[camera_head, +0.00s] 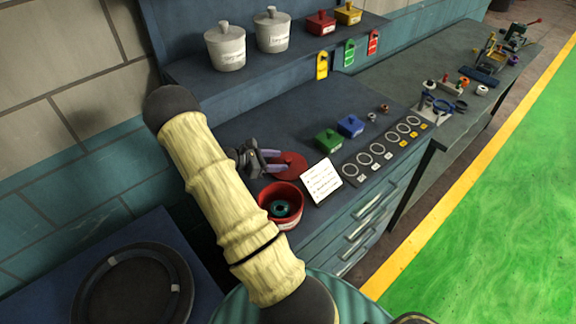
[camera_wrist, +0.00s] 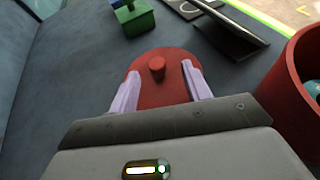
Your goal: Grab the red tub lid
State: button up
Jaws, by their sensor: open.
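The red tub lid (camera_wrist: 164,66) is a flat red disc with a small round knob (camera_wrist: 157,68) at its centre. In the head view the lid (camera_head: 291,165) lies on the dark blue workbench beside the open red tub (camera_head: 281,203). My gripper (camera_wrist: 159,82) is open, with one pale purple finger on each side of the lid's knob and a gap on both sides. In the head view my gripper (camera_head: 276,162) is at the lid's left edge. The wrist body hides the lid's near part in the wrist view.
The red tub (camera_wrist: 297,72) stands close on the right in the wrist view and holds a dark teal ring. A white card (camera_head: 321,181) stands right of the lid. Green (camera_head: 328,141) and blue (camera_head: 350,125) tubs stand behind. A shelf (camera_head: 200,72) with lidded pots runs above.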

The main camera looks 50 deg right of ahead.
aim_at(288, 159)
jog(key=p+x, duration=0.2)
jog(key=x, duration=0.2)
jog(key=shift+d+r+p, duration=0.1)
jog(key=shift+d+p, duration=0.2)
jog(key=shift+d+f, duration=0.15)
jog(key=shift+f, duration=0.05)
grip_shut()
jog(key=shift+r, duration=0.1)
notch_tip(288, 159, up, 10)
jog(key=b, duration=0.3)
dwell(0.4)
